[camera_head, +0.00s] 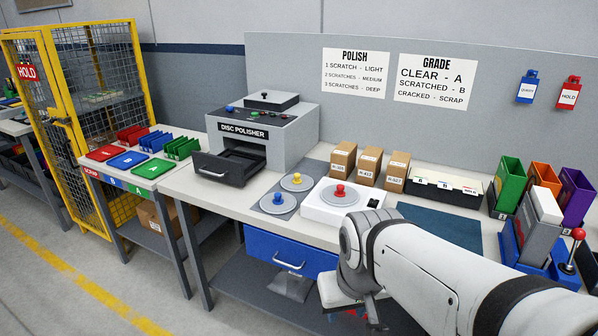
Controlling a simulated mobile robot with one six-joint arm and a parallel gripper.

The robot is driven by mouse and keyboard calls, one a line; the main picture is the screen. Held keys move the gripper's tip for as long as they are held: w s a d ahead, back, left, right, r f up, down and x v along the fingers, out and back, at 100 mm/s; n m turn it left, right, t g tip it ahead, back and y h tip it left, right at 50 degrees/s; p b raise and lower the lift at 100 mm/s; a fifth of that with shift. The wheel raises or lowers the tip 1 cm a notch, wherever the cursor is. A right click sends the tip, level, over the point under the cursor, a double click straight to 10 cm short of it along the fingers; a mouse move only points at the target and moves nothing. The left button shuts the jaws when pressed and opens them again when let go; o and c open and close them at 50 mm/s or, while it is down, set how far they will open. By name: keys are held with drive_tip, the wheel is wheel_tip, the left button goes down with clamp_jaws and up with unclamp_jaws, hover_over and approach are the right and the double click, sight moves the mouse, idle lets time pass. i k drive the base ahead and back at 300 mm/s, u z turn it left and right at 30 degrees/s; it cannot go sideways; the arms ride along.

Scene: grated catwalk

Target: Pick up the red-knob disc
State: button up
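The red-knob disc (340,194) is a silver disc with a red knob on top. It lies flat on a white boxy unit (318,214) on the workbench. My arm comes in from the lower right and bends down in front of the bench. My gripper (353,310) is at the bottom of the picture, below the bench-top level and apart from the disc. Its fingers are only partly seen, so I cannot tell whether they are open or shut.
Cardboard boxes (369,165) stand behind the unit. A blue mat (440,226) lies right, partly behind my arm.

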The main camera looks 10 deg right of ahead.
sight(339, 196)
drive_tip(key=z, duration=0.05)
drive_tip(key=i, duration=1.25)
